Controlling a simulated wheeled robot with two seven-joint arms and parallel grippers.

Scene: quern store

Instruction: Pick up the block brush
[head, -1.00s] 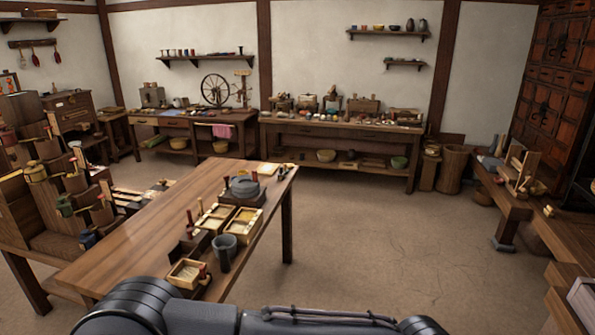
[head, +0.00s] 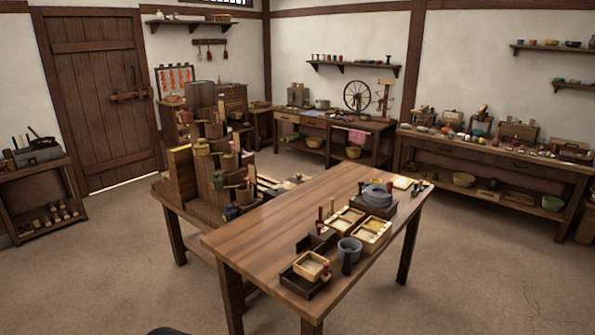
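I cannot single out the block brush for certain. Small upright handled tools, one with a dark red top (head: 320,220), stand among the trays on the long wooden table (head: 290,222) in the head view. They are too small to identify. Small dark pieces (head: 418,187) lie at the table's far right end, also unclear. Neither of my grippers is in view.
The table holds a grey stone quern (head: 377,196), pale trays (head: 371,237), a grey cup (head: 348,250) and a small wooden box (head: 311,266). A stepped wooden stand (head: 206,185) adjoins it at left. The floor (head: 120,270) at left is open.

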